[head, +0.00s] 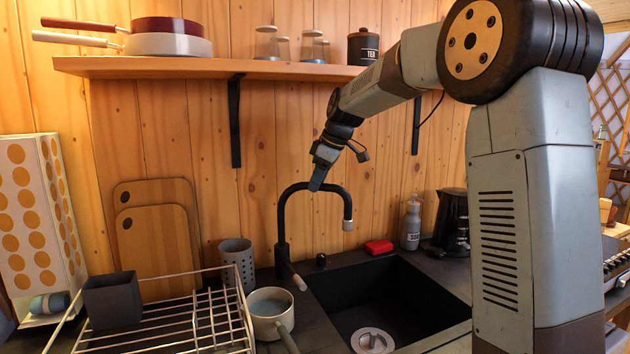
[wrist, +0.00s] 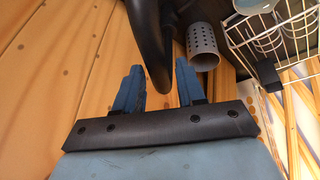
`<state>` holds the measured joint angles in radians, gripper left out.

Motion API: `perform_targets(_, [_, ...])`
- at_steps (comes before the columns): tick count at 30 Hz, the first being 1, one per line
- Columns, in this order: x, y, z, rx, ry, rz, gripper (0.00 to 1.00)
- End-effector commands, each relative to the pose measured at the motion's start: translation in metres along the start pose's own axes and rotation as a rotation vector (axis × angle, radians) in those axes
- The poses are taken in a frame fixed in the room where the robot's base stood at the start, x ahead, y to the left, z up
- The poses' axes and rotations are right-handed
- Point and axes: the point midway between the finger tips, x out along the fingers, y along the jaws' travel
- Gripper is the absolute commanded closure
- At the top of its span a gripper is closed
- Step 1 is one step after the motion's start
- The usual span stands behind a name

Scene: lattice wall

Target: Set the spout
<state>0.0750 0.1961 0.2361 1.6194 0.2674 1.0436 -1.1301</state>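My gripper (head: 317,182) is at the top of the arch, pointing down. In the wrist view my gripper (wrist: 158,90) has its two blue fingers apart, with the dark spout (wrist: 150,40) showing in the gap between them. Neither finger visibly presses on it, and I cannot tell whether they touch it.
A grey perforated cup (head: 237,262), a saucepan (head: 270,308) and a wire dish rack (head: 190,320) stand left of the sink. A red sponge (head: 379,247) and a grey bottle (head: 411,225) stand behind it. A wooden shelf (head: 210,68) hangs above.

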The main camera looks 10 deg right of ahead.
Motion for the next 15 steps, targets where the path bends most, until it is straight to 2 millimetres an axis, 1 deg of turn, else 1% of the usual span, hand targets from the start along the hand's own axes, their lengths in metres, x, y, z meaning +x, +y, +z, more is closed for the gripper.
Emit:
perform_targets(1, [0.000, 0.000, 0.000, 0.000, 0.000, 0.000, 0.56])
perform_targets(3, [0.001, 0.000, 0.000, 0.001, 0.000, 0.000, 0.51])
perform_targets(11, [-0.001, 0.001, 0.000, 0.001, 0.000, 0.001, 0.51])
perform_targets(15, [-0.012, 0.001, 0.000, 0.001, 0.001, 0.004, 0.51])
